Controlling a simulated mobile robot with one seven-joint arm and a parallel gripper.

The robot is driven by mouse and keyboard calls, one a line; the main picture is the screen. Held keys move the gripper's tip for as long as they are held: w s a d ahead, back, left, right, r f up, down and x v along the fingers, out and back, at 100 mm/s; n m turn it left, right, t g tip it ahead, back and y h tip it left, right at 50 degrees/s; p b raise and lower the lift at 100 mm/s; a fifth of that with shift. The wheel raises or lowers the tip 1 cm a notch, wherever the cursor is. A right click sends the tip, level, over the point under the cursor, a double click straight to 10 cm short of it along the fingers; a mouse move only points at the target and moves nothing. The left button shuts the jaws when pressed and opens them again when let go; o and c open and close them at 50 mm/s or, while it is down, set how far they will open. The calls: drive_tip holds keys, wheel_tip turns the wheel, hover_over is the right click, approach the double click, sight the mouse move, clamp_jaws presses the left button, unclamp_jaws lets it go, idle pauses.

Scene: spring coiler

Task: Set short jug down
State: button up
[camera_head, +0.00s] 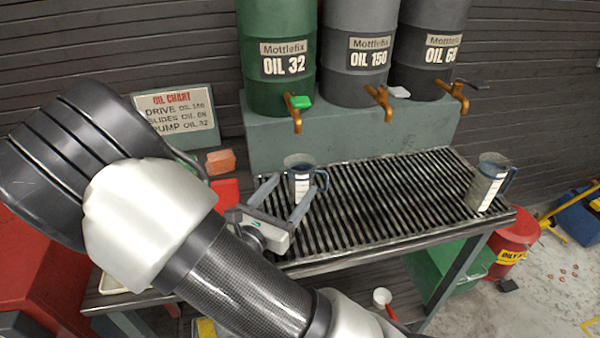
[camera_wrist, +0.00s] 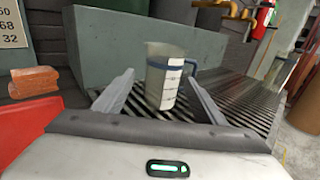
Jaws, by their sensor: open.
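The short jug (camera_head: 300,176) is a clear measuring jug with a white scale label and a blue band and handle. It stands upright on the slatted drain grate below the oil drums. My gripper (camera_head: 291,190) is open, with its fingers spread to either side of the jug. In the wrist view the short jug (camera_wrist: 165,80) appears between the two fingertips of my gripper (camera_wrist: 160,78), with a visible gap at each side. Its handle points right. A second, taller-looking jug (camera_head: 488,184) stands at the right end of the grate.
The slatted grate (camera_head: 400,200) is clear between the jugs. Three oil drums with taps (camera_head: 297,110) stand behind on a grey plinth (camera_head: 262,130). An orange block (camera_head: 220,161) and an oil chart (camera_head: 175,112) are at left. A red bucket (camera_head: 512,245) stands right of the bench.

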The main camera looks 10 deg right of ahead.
sight(293, 186)
drive_tip(key=shift+v, duration=1.65)
